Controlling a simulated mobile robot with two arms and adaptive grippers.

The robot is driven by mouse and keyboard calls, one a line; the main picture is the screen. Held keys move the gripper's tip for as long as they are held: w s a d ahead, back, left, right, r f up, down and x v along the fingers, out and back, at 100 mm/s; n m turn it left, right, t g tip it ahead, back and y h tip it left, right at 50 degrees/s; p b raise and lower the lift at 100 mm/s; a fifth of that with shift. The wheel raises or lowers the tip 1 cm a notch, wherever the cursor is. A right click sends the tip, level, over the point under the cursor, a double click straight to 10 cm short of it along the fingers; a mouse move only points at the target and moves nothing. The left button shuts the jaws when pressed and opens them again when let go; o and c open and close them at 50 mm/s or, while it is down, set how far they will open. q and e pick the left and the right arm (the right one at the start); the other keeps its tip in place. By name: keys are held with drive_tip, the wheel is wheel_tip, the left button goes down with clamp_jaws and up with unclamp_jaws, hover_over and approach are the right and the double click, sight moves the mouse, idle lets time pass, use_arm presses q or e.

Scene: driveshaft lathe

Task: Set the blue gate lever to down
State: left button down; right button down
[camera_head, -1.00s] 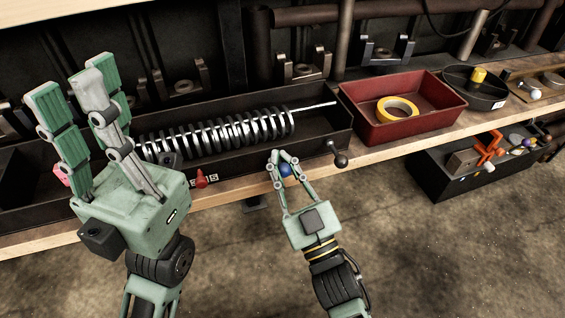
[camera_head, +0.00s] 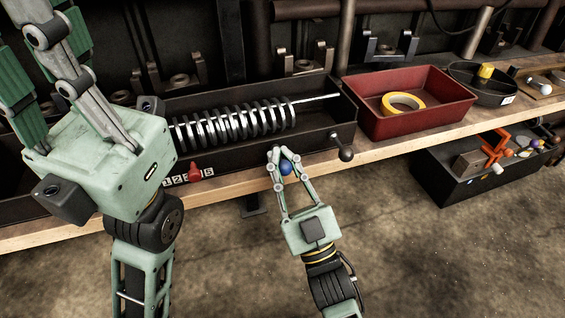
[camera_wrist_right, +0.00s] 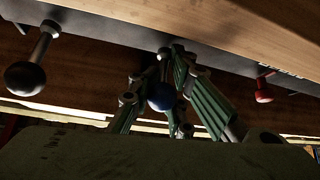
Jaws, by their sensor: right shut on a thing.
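The blue gate lever's ball knob (camera_head: 286,168) is at the front of the black trough holding a steel coil. My right gripper (camera_head: 282,158) is shut on it, with a finger on either side. The blue knob also shows between the fingers in the right wrist view (camera_wrist_right: 162,97). The lever's shaft is mostly hidden by the fingers. My left gripper (camera_head: 40,60) is large and near at the left, its fingers spread and partly cut off by the frame. It holds nothing that I can see.
A black ball-ended lever (camera_head: 343,147) stands right of the blue knob, and a red pointer (camera_head: 197,172) beside a number strip is at left. A red bin (camera_head: 440,105) with a yellow tape roll sits on the bench. A black box (camera_head: 470,180) of tools is below right.

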drive_tip(key=shift+d+f, duration=0.1)
drive_tip(key=shift+f, duration=0.05)
drive_tip(key=c, duration=1.7)
unclamp_jaws()
drive_tip(key=shift+c, duration=0.2)
drive_tip(key=v, duration=1.2)
